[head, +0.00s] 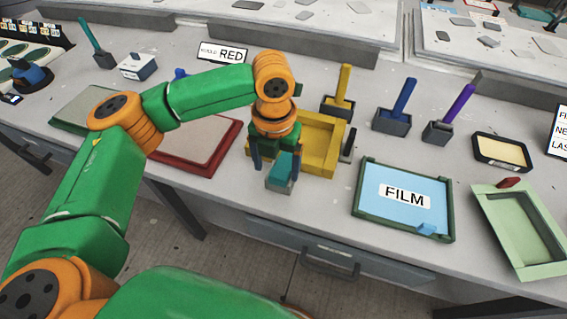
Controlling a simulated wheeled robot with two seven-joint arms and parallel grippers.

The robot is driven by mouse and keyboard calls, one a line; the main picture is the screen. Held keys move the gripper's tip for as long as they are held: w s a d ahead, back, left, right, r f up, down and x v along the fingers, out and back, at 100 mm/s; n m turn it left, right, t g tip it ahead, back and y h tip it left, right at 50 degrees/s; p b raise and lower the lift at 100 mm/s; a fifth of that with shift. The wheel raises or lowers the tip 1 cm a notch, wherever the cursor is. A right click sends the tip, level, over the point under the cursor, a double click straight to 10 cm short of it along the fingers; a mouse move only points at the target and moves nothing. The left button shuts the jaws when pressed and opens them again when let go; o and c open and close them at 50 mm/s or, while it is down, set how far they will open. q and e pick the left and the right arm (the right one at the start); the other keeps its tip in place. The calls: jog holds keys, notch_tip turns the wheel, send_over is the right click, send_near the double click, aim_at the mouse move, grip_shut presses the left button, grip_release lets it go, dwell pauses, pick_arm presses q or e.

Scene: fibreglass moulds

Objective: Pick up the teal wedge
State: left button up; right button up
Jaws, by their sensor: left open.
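The teal wedge (284,167) stands near the front edge of the table, with a grey block-like part (279,186) at its foot. My left gripper (276,164) points down over it, open, with one dark finger on each side of the wedge. I cannot tell whether the fingers touch it. The gripper body hides what lies just behind the wedge. My right gripper is not in view.
A yellow mould (333,142) stands close on the right of the gripper, and a red-framed tray (226,148) on the left. A blue FILM tray (368,211) and a pale green mould (487,206) lie further right. Handled tools in holders (391,122) stand behind.

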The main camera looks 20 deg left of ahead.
aim_at(278, 176)
pick_arm(q)
notch_tip(278, 176, down, 3)
jog(key=shift+w+r, duration=0.1)
jog(key=shift+w+f, duration=0.4)
jog(key=shift+s+r, duration=0.15)
jog(key=shift+s, duration=0.1)
jog(key=c, duration=0.8)
jog(key=shift+w, duration=0.1)
grip_shut()
